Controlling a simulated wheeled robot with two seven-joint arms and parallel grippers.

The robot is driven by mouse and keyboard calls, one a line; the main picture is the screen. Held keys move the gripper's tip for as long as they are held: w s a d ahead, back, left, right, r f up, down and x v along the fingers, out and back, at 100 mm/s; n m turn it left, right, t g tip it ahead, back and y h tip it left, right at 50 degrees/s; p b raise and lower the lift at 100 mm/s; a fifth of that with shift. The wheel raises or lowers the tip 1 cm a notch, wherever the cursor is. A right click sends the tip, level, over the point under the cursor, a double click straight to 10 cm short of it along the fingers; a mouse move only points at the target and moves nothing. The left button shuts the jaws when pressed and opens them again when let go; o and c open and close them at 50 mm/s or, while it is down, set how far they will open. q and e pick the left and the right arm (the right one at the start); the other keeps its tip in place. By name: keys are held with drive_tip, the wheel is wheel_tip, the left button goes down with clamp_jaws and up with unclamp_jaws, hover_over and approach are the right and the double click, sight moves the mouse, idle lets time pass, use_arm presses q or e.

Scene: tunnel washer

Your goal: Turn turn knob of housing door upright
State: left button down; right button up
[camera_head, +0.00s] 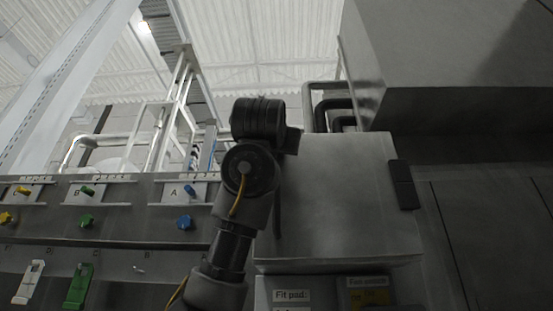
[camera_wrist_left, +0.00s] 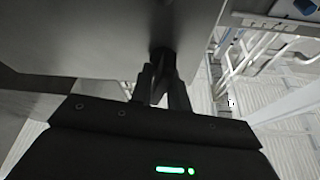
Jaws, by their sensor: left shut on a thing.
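The housing door (camera_head: 345,195) is a plain grey metal panel in the middle of the head view. My left arm rises in front of its left edge and hides the knob and most of my left gripper there. In the left wrist view the door's grey surface (camera_wrist_left: 100,35) fills the upper left. A dark turn knob (camera_wrist_left: 162,58) sits on it near the edge. My left gripper (camera_wrist_left: 161,84) is shut on this knob, a finger on either side. The knob's exact angle is hard to tell. My right gripper is in neither view.
A large grey box (camera_head: 450,60) overhangs at the upper right. A black hinge-like block (camera_head: 403,185) is on the door's right side. A panel with coloured knobs (camera_head: 110,210) stands at left. A "Fit pad" label (camera_head: 291,295) is below the door.

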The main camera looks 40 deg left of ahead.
use_arm(q)
drive_tip(key=shift+f+n+g+y+b, duration=0.1)
drive_tip(key=shift+n+g+y+b, duration=0.6)
drive_tip(key=shift+n, duration=0.9)
drive_tip(key=shift+n+y, duration=0.3)
drive_tip(key=c, duration=1.5)
unclamp_jaws()
drive_tip(key=shift+s+d+f, duration=0.2)
drive_tip(key=shift+s+f, duration=0.05)
drive_tip(key=b+v, duration=0.5)
drive_tip(key=v, duration=0.5)
drive_tip(key=shift+r+b, duration=0.1)
drive_tip(key=shift+b, duration=0.25)
